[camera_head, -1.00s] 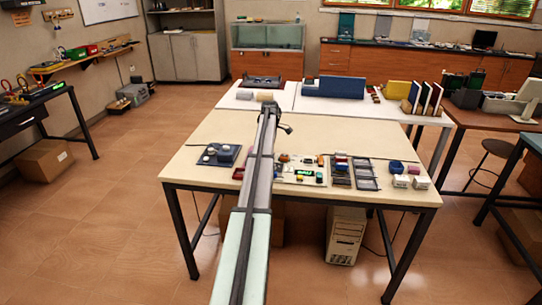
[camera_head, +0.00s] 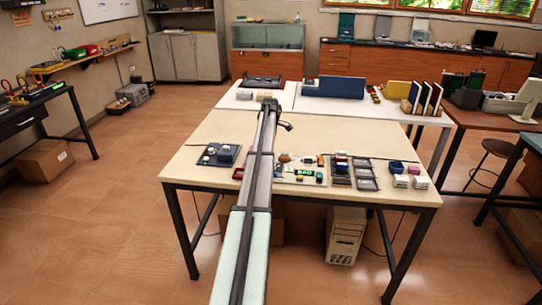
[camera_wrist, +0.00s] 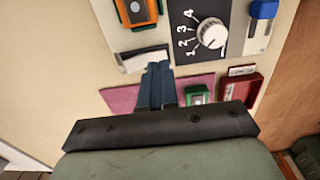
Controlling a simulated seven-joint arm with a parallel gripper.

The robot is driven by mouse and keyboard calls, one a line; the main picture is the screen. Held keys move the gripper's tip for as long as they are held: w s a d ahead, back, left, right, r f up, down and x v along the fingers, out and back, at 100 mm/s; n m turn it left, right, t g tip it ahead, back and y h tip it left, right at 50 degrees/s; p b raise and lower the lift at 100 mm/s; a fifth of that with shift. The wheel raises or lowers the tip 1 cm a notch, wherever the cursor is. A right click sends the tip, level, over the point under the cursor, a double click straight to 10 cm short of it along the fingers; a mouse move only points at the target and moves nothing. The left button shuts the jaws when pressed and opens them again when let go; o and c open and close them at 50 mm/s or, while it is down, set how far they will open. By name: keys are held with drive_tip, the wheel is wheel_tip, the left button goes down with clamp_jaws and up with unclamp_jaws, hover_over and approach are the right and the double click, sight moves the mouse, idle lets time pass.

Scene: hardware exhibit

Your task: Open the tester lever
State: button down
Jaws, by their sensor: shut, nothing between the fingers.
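In the wrist view, a cream board carries a dark panel with a white numbered dial (camera_wrist: 211,33), an orange device (camera_wrist: 138,11) and a blue-capped part (camera_wrist: 263,9) on a pale strip. A pale bar (camera_wrist: 145,57) lies at the board's lower edge. I cannot tell for certain which part is the tester lever. My gripper (camera_wrist: 158,68) is shut and empty, its dark blue fingertips just below the pale bar; I cannot tell whether they touch it.
A pink mat (camera_wrist: 124,97) lies under my fingers, with a green box (camera_wrist: 196,95) and a red tray (camera_wrist: 240,88) to the right. In the head view, a dark blue device (camera_head: 219,155) stands left of my arm, and black trays (camera_head: 364,174) lie to the right.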

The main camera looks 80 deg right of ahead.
wheel_tip(320, 180, up, 5)
idle(0.6)
